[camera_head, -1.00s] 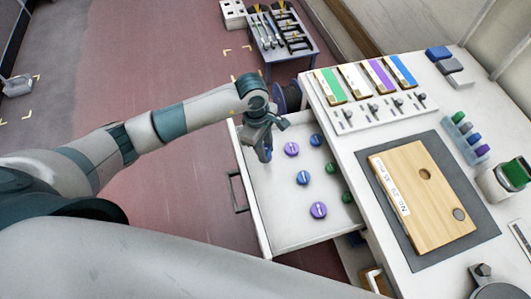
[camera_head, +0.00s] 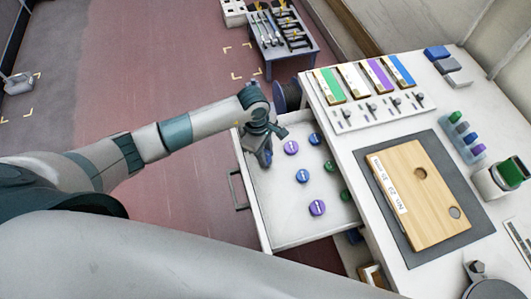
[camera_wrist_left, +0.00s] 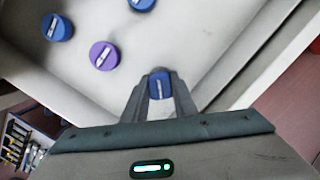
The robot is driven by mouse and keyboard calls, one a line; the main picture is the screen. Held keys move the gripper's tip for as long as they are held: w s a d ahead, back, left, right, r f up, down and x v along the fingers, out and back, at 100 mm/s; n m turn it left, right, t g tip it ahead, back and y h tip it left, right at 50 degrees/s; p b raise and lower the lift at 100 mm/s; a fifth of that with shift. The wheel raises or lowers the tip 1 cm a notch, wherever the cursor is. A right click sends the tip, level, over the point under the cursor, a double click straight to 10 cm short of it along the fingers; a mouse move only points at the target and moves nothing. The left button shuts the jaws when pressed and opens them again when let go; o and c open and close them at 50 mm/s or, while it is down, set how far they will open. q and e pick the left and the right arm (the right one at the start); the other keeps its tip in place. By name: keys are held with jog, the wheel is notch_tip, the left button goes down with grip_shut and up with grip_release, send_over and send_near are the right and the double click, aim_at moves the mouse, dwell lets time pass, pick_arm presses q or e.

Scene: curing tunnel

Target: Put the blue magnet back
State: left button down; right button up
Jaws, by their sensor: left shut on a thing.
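My left gripper (camera_head: 265,160) is over the far left part of the open white drawer (camera_head: 285,228). In the left wrist view its fingers (camera_wrist_left: 160,95) are shut on a blue magnet (camera_wrist_left: 160,84). I cannot tell whether that magnet touches the drawer floor. A purple magnet (camera_head: 291,147) and two blue magnets (camera_head: 315,139) (camera_head: 303,176) lie in the drawer to the right of the gripper. Another purple magnet (camera_head: 317,208) lies nearer, with green ones (camera_head: 330,167) along the right side. My right gripper is not in view.
The worktop right of the drawer holds a wooden board (camera_head: 420,190) on a grey mat (camera_head: 468,240), colour-marked blocks (camera_head: 380,76) and a rack of coloured pieces (camera_head: 465,138). A tool table (camera_head: 283,45) stands beyond. The drawer's near left floor is clear.

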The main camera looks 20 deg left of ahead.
pick_arm(q)
jog(key=shift+f, duration=0.15)
jog(key=c, duration=1.5)
grip_release()
jog(key=shift+o, duration=0.2)
jog(key=shift+r, duration=0.35)
notch_tip(320, 180, up, 12)
jog(key=a+b, duration=0.1)
jog(key=b, duration=0.3)
jog(key=shift+w+a+f, duration=0.15)
jog(key=shift+a+f, duration=0.05)
jog(key=shift+a, duration=0.2)
